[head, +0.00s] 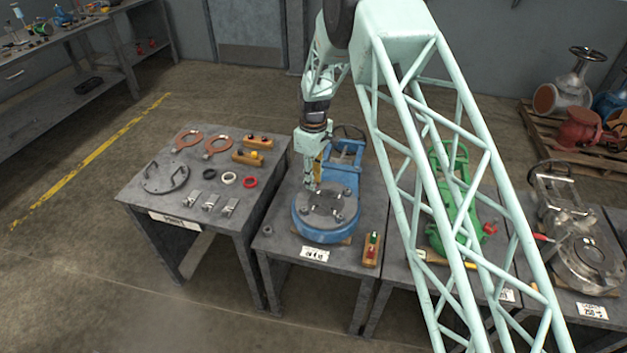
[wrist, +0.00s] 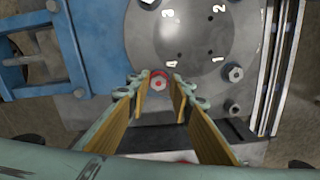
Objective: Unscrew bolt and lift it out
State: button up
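The blue valve (head: 323,231) stands on the second bench, with a round grey cover plate (head: 328,207) on top. The plate also shows in the wrist view (wrist: 195,38), with painted numbers 1 to 4 and bolts near its rim. In the head view my gripper (head: 314,187) points down over the plate.
The left bench (head: 140,196) holds rings, gaskets, clips and wooden blocks. A wooden block with red and green parts (head: 371,249) lies right of the blue valve. A green valve (head: 450,200) stands farther right, partly behind my arm. A grey valve (head: 580,250) stands at far right.

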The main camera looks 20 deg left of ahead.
grip_shut()
jog(key=shift+s+f+n, duration=0.1)
jog(key=shift+s+n, duration=0.05)
jog(key=shift+n, duration=2.95)
jog(key=shift+s+n, duration=0.15)
jog(key=shift+n, duration=8.75)
